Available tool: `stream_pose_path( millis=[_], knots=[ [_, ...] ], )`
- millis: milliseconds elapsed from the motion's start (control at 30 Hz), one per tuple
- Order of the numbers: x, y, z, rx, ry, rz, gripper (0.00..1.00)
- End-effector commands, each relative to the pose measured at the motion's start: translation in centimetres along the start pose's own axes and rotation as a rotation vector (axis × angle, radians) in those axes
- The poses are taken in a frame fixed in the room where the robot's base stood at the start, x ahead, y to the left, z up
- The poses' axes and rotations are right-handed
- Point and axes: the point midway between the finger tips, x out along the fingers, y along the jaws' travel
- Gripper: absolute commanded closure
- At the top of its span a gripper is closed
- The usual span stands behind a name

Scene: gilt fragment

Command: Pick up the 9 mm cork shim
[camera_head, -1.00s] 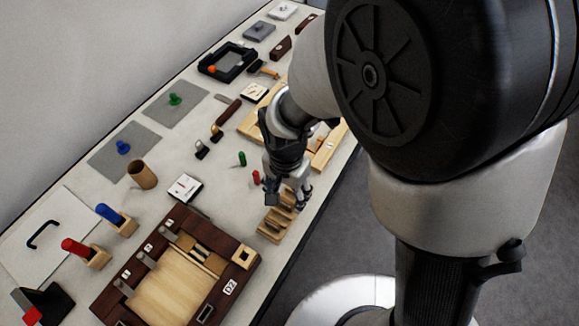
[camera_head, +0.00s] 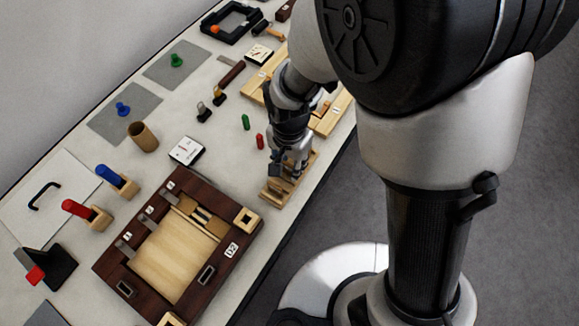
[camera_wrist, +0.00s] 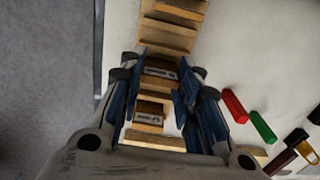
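A pale wooden stepped rack (camera_head: 273,195) stands near the table's front edge; it fills the middle of the wrist view (camera_wrist: 165,38). Two brown labelled blocks sit in it, a farther block (camera_wrist: 160,68) and a nearer block (camera_wrist: 150,111). They look like cork shims, but their labels are too small to read surely. My gripper (camera_wrist: 162,64) is over the rack with its blue-padded fingers apart, one on each side of the farther block. I cannot tell whether they touch it. In the head view my gripper (camera_head: 285,172) hides the rack's upper part.
A dark wooden frame (camera_head: 112,262) lies left of the rack in the head view.

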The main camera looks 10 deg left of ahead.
Motion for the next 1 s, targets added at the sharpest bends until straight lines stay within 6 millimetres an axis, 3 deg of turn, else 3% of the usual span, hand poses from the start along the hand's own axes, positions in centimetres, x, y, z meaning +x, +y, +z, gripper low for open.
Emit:
stream_pose_path(
  millis=[400, 1000],
  knots=[
    [0.01, 0.01, 0.0, 0.0, 0.0, 0.0, 1.0],
    [-0.66, -0.02, -0.01, 0.0, 0.0, 0.0, 1.0]
  ],
)
